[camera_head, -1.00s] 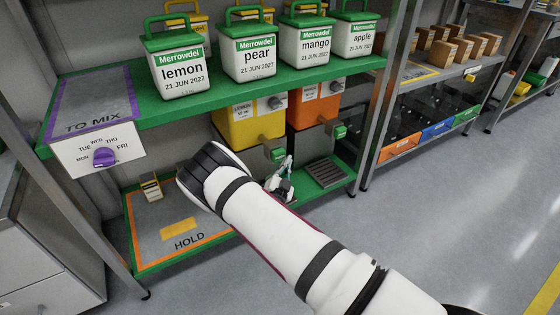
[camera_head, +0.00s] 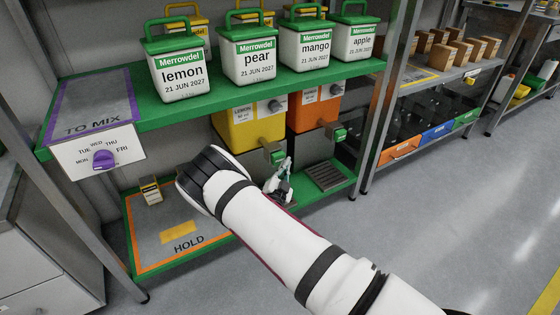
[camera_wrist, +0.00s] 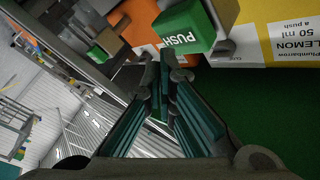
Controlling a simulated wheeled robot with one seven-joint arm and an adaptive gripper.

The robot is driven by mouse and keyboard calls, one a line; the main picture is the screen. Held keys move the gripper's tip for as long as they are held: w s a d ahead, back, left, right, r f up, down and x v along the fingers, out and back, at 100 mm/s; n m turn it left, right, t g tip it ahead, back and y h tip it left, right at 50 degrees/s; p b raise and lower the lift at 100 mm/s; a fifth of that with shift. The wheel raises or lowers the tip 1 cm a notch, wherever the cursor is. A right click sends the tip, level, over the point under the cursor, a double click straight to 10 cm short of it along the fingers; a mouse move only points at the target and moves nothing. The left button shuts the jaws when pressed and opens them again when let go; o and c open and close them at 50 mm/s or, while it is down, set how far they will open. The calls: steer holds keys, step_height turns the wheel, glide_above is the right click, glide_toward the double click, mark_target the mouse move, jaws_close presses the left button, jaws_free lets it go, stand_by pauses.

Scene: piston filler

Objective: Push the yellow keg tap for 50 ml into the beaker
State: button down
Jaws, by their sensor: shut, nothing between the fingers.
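The yellow keg (camera_head: 252,130), labelled lemon, 50 ml a push, sits under the green shelf; it also shows in the wrist view (camera_wrist: 285,45). Its green tap (camera_head: 274,153) sticks out in front. In the wrist view the tap's green PUSH block (camera_wrist: 183,28) is just beyond my fingertips; I cannot tell whether they touch it. My gripper (camera_head: 287,164) is shut and empty, below the tap in the head view; its fingers show in the wrist view (camera_wrist: 166,58). I cannot make out the beaker, which may be hidden behind my gripper or arm.
An orange keg (camera_head: 312,110) with its own green tap (camera_head: 336,133) stands close on the right. A dark slatted grate (camera_head: 328,175) lies below it. The HOLD mat (camera_head: 160,215) is on the lower shelf at left. Labelled tubs, including lemon (camera_head: 180,75), stand above.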

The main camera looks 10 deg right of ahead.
steer(key=shift+w, duration=0.15)
stand_by(0.5)
steer(key=shift+w+a, duration=0.15)
steer(key=shift+w, duration=0.1)
steer(key=shift+w+a+b, duration=0.2)
steer(key=shift+w+b, duration=0.25)
steer(key=shift+w, duration=0.2)
stand_by(1.2)
steer(key=shift+s, duration=0.1)
steer(key=shift+s+d+p, duration=0.2)
steer(key=shift+s+p, duration=0.15)
steer(key=shift+s, duration=0.15)
steer(key=shift+s+d+p, duration=0.15)
steer(key=shift+s+p, duration=0.15)
steer(key=shift+s, duration=0.15)
steer(key=shift+s+d+p, duration=0.25)
steer(key=shift+s+p, duration=0.2)
steer(key=shift+s, duration=0.35)
steer(key=shift+s+d+p, duration=0.3)
steer(key=shift+s+p, duration=0.1)
steer(key=shift+s, duration=0.4)
steer(key=shift+s+d+p, duration=0.25)
steer(key=shift+s+p, duration=0.2)
steer(key=shift+s, duration=0.35)
